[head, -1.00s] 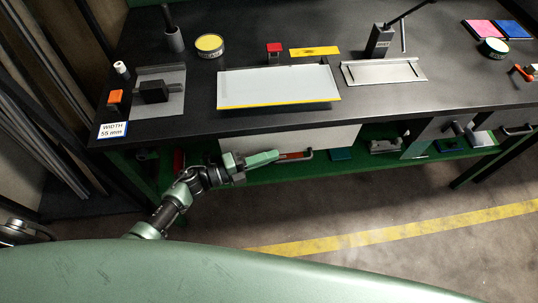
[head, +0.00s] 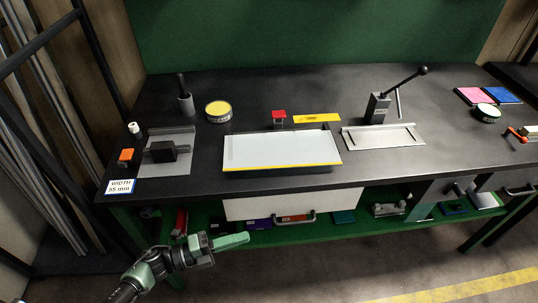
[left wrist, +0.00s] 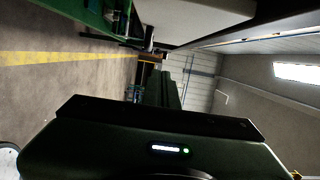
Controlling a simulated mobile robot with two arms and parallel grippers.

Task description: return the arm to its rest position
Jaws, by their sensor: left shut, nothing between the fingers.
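My left gripper (head: 231,241) is in the lower left of the head view, in front of the workbench (head: 245,188) and below the level of its top. Its green fingers are shut with nothing between them, and they point right. In the left wrist view the dark gripper body (left wrist: 160,130) fills the lower middle, with the fingers (left wrist: 163,90) pointing away over the floor. My right gripper is not in view.
The bench top holds a white board (head: 280,150), a lever tool (head: 378,107), a black block (head: 162,151) and a yellow-lidded tin (head: 218,111). A drawer (head: 290,205) and a green lower shelf (head: 340,230) are below. The floor (head: 300,275) in front is clear.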

